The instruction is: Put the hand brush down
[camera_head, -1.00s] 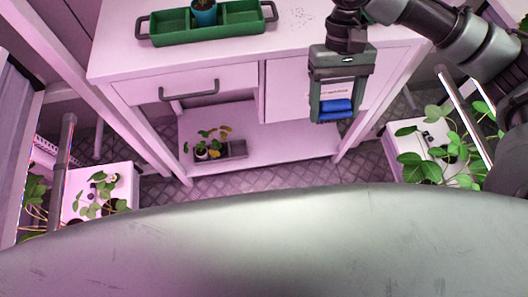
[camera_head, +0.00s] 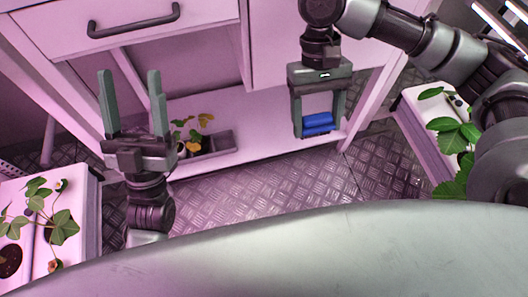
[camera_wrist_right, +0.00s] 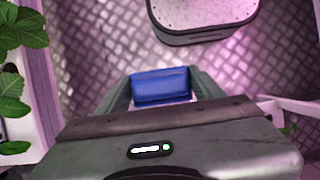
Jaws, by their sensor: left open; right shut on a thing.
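The hand brush shows as a blue block (camera_head: 317,123) between the fingers of my right gripper (camera_head: 318,131), and it also shows in the right wrist view (camera_wrist_right: 160,86). The right gripper is shut on it and points down, in front of the white cabinet (camera_head: 290,50) and near the front of its lower shelf (camera_head: 270,122). The rest of the brush is hidden or hard to make out. My left gripper (camera_head: 132,86) is open and empty, fingers pointing up in the picture, left of the plant on the shelf.
A grey tray (camera_head: 222,142) with a small potted plant (camera_head: 188,138) stands on the lower shelf. White planters with leafy plants stand at the left (camera_head: 88,205) and right (camera_head: 410,100). A drawer handle (camera_head: 133,22) juts out at upper left. The patterned metal floor (camera_head: 270,190) between is clear.

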